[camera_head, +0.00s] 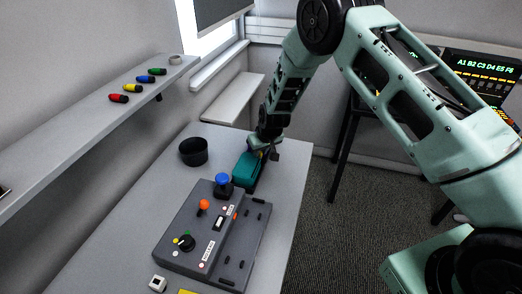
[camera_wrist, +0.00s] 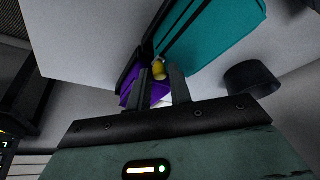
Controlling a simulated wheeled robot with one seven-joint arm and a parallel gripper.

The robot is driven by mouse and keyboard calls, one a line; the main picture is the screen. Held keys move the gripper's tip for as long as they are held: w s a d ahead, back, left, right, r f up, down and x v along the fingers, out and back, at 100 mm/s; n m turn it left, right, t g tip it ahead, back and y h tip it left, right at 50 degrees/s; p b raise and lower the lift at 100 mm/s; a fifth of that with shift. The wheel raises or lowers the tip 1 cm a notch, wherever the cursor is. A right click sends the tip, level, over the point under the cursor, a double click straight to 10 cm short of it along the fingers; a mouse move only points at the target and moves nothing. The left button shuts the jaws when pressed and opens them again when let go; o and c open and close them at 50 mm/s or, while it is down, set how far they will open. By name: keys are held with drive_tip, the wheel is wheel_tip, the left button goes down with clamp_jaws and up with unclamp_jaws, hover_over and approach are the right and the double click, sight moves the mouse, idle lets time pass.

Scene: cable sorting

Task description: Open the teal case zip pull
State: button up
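The teal case (camera_head: 243,174) lies on the table behind the grey control panel. In the wrist view the teal case (camera_wrist: 222,28) fills the upper middle, with a dark band along its edge. A small yellow piece (camera_wrist: 158,70), which looks like the zip pull, sits at that band. My gripper (camera_wrist: 160,78) is at the case's end, its two fingers apart on either side of the yellow piece. I see no clear grip on it. A purple piece (camera_wrist: 157,93) shows behind the fingers. In the head view my gripper (camera_head: 266,152) is at the case's far end, its fingertips partly hidden.
A black round bowl (camera_head: 193,152) stands left of the case; it also shows in the wrist view (camera_wrist: 252,77). The control panel (camera_head: 190,235) with a blue knob (camera_head: 222,179) lies close in front. A shelf (camera_head: 95,128) with several coloured plugs runs along the left wall.

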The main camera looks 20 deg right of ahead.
sight(251, 172)
clamp_jaws()
drive_tip(key=s+a, duration=0.1)
drive_tip(key=s, duration=0.1)
drive_tip(key=s+a, duration=0.2)
drive_tip(key=s+a+b, duration=0.1)
drive_tip(key=s, duration=0.2)
drive_tip(key=shift+s+a, duration=0.1)
drive_tip(key=shift+a, duration=0.3)
drive_tip(key=o, duration=0.5)
unclamp_jaws()
drive_tip(key=shift+r, duration=0.1)
drive_tip(key=b+v, duration=0.3)
drive_tip(key=v, duration=1.4)
drive_tip(key=shift+b, duration=0.35)
drive_tip(key=shift+r, duration=0.15)
